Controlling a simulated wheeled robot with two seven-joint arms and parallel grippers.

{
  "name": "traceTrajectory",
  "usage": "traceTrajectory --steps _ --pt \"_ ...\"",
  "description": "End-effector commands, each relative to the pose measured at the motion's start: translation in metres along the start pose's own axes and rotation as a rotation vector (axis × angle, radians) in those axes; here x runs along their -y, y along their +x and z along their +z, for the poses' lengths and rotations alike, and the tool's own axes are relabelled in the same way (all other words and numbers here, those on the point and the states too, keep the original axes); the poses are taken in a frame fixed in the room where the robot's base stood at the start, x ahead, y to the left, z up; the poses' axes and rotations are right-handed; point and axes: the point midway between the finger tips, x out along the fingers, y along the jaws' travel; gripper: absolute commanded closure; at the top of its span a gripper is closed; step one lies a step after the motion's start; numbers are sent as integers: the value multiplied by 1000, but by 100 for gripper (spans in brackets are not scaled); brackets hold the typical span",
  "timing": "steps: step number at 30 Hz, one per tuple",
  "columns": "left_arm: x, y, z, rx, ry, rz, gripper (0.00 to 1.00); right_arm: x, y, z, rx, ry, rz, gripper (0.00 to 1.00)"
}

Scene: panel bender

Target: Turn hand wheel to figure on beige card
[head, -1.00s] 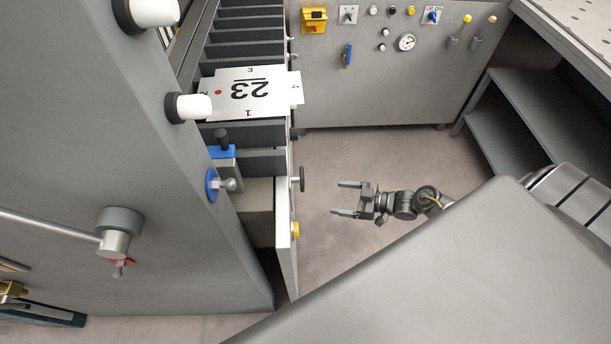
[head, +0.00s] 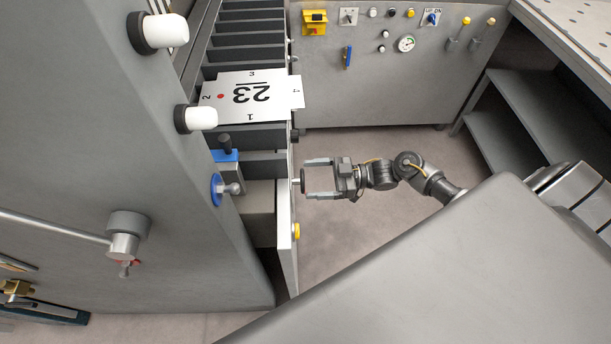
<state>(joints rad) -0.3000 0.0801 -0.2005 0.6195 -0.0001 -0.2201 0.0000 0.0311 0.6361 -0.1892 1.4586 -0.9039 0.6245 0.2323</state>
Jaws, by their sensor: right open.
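My right gripper (head: 308,180) is open, with its fingers pointing left at the side of the grey cabinet. A small dark round wheel (head: 301,180), seen edge-on, sticks out from the light side panel. The fingertips lie above and below it in the picture; I cannot tell whether they touch it. No figure or scale on the wheel can be read. A whitish card (head: 270,95) lies on the slotted rack, with a large 23, a red dot and small numbers along its edges. I see no clearly beige card. My left gripper is not in view.
A yellow knob (head: 296,231) sits below the wheel on the panel. A blue-rimmed ball knob (head: 217,189) and white-tipped knobs (head: 163,31) are on the left machine wall. A control panel (head: 380,75) stands behind. Floor (head: 360,245) is open right of the cabinet.

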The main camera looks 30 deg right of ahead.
Motion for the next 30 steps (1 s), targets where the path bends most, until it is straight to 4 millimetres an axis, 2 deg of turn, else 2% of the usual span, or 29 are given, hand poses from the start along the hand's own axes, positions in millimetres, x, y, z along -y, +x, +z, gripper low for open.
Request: traceTrajectory --steps 6,16,26,27,30 --pt "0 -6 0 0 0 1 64 0 21 0 0 0 1 14" --pt "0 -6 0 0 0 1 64 0 24 0 1 -1 1 14" --pt "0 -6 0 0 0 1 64 0 24 0 1 -1 1 56" --pt "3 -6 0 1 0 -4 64 2 29 0 -1 0 1 59" --pt "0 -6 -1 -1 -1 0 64 0 26 0 0 2 0 59"
